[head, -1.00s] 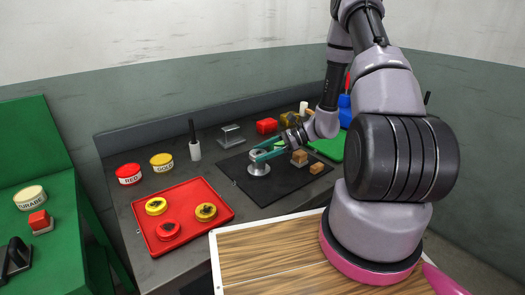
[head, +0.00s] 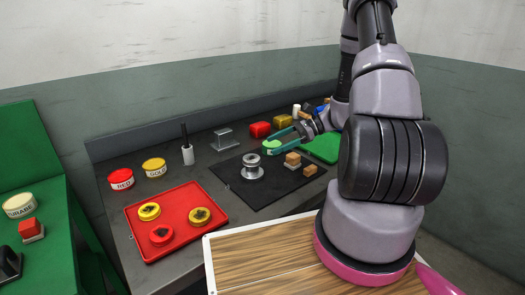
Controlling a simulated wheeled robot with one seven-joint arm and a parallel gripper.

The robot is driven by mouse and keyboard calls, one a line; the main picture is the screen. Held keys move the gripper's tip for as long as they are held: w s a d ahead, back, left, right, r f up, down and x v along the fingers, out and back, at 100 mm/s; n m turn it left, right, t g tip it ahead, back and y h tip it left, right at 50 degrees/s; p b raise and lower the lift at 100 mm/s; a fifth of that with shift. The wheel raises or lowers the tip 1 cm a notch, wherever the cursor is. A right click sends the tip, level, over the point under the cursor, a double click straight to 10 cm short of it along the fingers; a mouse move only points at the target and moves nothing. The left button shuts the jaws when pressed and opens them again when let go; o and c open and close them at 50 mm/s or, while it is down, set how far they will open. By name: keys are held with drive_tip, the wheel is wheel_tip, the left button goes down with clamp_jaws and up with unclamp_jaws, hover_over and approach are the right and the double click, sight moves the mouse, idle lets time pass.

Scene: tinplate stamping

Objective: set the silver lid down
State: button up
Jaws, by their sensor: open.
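A silver spool-shaped stack (head: 252,172) stands upright on the black mat (head: 232,182). Its flat, round top (head: 251,159) looks like the silver lid, but the seam between lid and base is too small to tell. My gripper (head: 268,147), with teal fingers, is open just above and to the right of the stack. It appears apart from the lid. A small green round thing (head: 271,146) shows between or behind the fingers; I cannot tell its exact depth.
A red tray (head: 140,238) holds several yellow and red lids at the left front. RED (head: 121,180) and GOLD (head: 155,168) tins stand behind it. Wooden blocks (head: 293,161) sit right of the stack.

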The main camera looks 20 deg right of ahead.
drive_tip(key=s+a+r+n+t+h, duration=0.1)
drive_tip(key=s+r+n+h, duration=0.2)
drive_tip(key=r, duration=0.8)
drive_tip(key=s+a+r+n+t+h, duration=0.1)
drive_tip(key=s+r+n+t+h, duration=0.1)
drive_tip(key=s+r+n+h, duration=0.2)
drive_tip(key=s+r+n+t+h, duration=0.2)
drive_tip(key=s+r+n, duration=0.6)
drive_tip(key=r, duration=1)
drive_tip(key=s+h, duration=0.2)
drive_tip(key=s, duration=0.2)
drive_tip(key=shift+s+a+r, duration=0.25)
drive_tip(key=shift+a, duration=0.15)
